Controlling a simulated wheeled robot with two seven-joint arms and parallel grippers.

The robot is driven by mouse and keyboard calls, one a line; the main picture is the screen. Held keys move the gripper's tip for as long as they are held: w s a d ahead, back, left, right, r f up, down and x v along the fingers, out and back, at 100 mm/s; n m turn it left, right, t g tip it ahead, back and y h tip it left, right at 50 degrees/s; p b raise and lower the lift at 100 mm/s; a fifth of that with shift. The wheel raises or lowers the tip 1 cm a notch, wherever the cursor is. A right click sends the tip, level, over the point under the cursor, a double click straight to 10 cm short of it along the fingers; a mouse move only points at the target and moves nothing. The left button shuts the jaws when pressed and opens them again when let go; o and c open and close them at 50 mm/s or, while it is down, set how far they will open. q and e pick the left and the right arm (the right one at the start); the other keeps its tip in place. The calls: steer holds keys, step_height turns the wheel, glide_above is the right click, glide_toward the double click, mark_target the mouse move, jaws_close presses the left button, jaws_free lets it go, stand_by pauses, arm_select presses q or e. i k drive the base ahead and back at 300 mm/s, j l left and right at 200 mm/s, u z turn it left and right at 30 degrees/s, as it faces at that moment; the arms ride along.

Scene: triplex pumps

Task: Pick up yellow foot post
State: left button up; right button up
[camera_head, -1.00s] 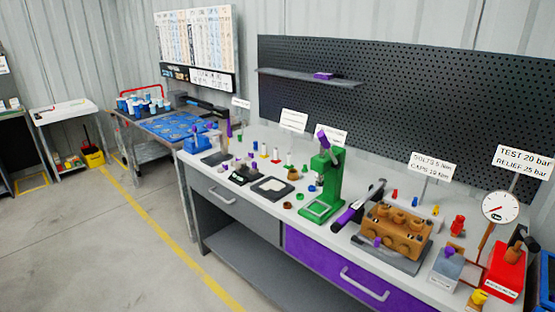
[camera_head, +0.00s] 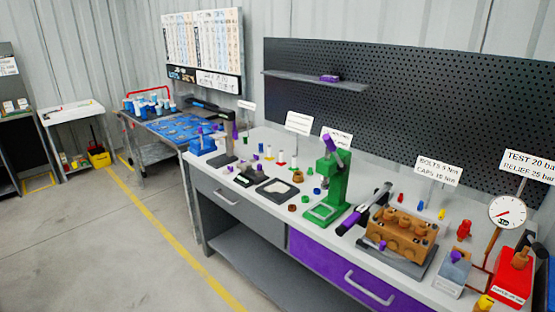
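Several small upright posts stand in a loose row on the grey workbench (camera_head: 262,172), left of the green press. One small yellow piece (camera_head: 268,153) stands in this row; it is too small to tell whether it is a post with a yellow foot. A pale post (camera_head: 295,161) stands to its right, and its foot colour is hard to make out. Neither of my grippers shows in the view, and nothing visible is being held.
The green press (camera_head: 328,190) stands mid-bench. Right of it are a black and purple tool (camera_head: 364,208), a brown pump block (camera_head: 402,232) and a red unit (camera_head: 511,277). A pegboard (camera_head: 400,100) backs the bench. The floor (camera_head: 95,240) in front is clear.

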mark_target(269, 157)
steer(key=i+j+z, duration=0.1)
steer(key=z, duration=0.35)
steer(key=i+j+z, duration=0.15)
steer(key=i+z, duration=0.15)
steer(key=z, duration=0.15)
